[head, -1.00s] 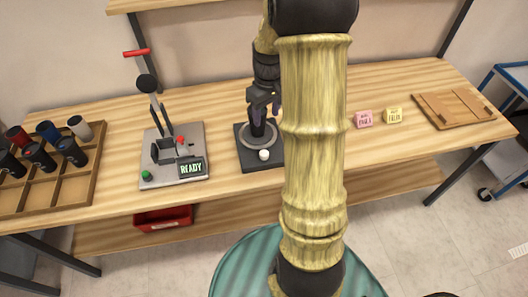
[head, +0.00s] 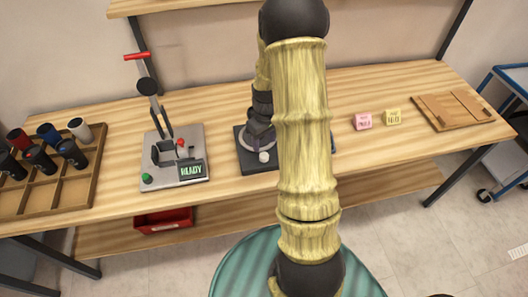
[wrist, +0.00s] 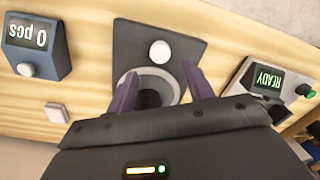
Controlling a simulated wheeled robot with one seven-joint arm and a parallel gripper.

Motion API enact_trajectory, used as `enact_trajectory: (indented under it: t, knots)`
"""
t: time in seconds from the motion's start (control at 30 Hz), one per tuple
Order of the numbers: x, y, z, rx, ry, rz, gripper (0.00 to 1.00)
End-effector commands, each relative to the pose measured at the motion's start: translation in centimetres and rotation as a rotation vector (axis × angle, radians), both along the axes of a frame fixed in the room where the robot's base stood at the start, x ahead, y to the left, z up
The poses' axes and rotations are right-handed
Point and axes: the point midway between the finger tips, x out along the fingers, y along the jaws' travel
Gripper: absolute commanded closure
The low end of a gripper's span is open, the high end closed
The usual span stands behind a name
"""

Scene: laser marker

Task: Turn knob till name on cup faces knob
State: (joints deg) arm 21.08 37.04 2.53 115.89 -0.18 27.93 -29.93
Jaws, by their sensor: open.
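The dark base plate (head: 243,158) carries a grey ring (wrist: 170,80) and a round white knob (head: 264,157) near its front edge. The knob also shows in the wrist view (wrist: 160,52). A dark cup (wrist: 148,98) stands within the ring, mostly hidden by my gripper. No name is visible on it. My gripper (wrist: 159,72) is open, its two purple fingers pointing down on either side of the cup and ring. I cannot tell whether they touch the cup. In the head view my arm hides part of the plate.
The laser marker (head: 180,150) with its lever and READY display stands left of the plate. A wooden rack (head: 88,185) of cups is at far left. A "0 pcs" counter (wrist: 38,45) shows in the wrist view. Pink (head: 362,121) and yellow (head: 392,117) blocks lie to the right.

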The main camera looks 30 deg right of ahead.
Motion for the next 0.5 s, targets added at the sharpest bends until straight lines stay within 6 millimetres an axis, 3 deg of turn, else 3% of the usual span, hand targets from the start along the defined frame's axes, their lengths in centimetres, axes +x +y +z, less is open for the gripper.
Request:
enact_trajectory:
  t: [0.3,0.5]
  knots:
    - [-0.1,0.2,-5.2,0.001,0.003,0.000,0.48]
    - [-0.1,0.2,-6.6,0.001,0.001,0.000,0.48]
